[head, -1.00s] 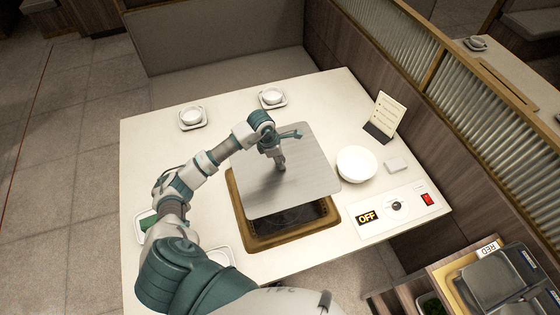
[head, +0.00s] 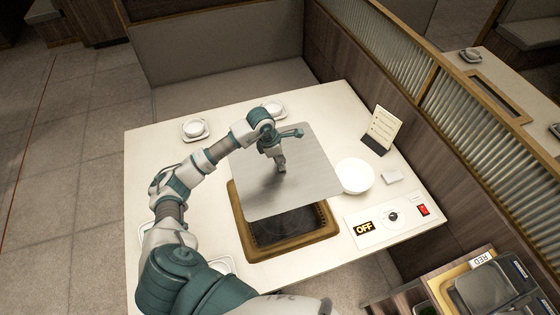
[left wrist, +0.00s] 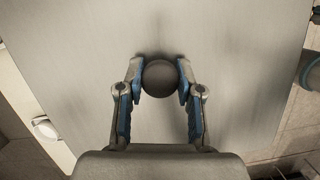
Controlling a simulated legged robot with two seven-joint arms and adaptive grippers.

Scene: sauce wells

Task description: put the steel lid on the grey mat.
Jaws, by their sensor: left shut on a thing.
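The steel lid (head: 305,180) is a square metal plate above the back part of the wood-framed table opening. My left gripper (head: 281,166) is shut on the lid's knob, a dark round ball in the left wrist view (left wrist: 159,78). The lid (left wrist: 70,60) fills most of that view. The near part of the opening (head: 290,228) shows uncovered, with a dark inside. Whether the lid touches anything below, I cannot tell. I see no grey mat that I can make out. My right gripper is not in view.
A white bowl (head: 355,176) stands right beside the lid. A control panel reading OFF (head: 390,217) lies at the right. Cups on saucers (head: 195,129) stand at the back. Dark containers (head: 490,290) are at lower right.

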